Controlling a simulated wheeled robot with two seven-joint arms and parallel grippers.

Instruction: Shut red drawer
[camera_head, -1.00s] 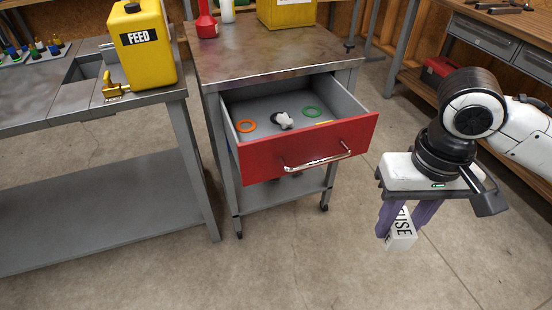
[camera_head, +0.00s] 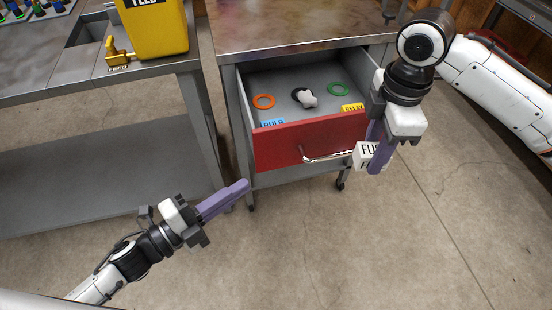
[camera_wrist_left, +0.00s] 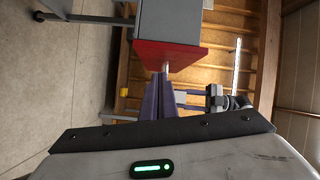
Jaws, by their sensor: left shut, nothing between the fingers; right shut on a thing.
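The red drawer (camera_head: 310,143) stands pulled out of the metal cart, with its silver handle (camera_head: 325,157) on the front. Its red front also shows in the left wrist view (camera_wrist_left: 172,55). My left gripper (camera_head: 247,184) is shut and empty, in front of the drawer's lower left corner in the head view. Its purple fingers (camera_wrist_left: 160,90) point at the drawer front in the left wrist view. My right gripper (camera_head: 376,150) is shut on a white box (camera_head: 365,158) lettered "FU", beside the handle's right end. I cannot tell whether the box touches the drawer.
Inside the drawer lie an orange ring (camera_head: 264,101), a green ring (camera_head: 339,89), a white lump on a dark ring (camera_head: 306,98), and blue and yellow labels. A workbench (camera_head: 100,85) with a yellow FEED jug (camera_head: 155,35) stands left. The floor in front is clear.

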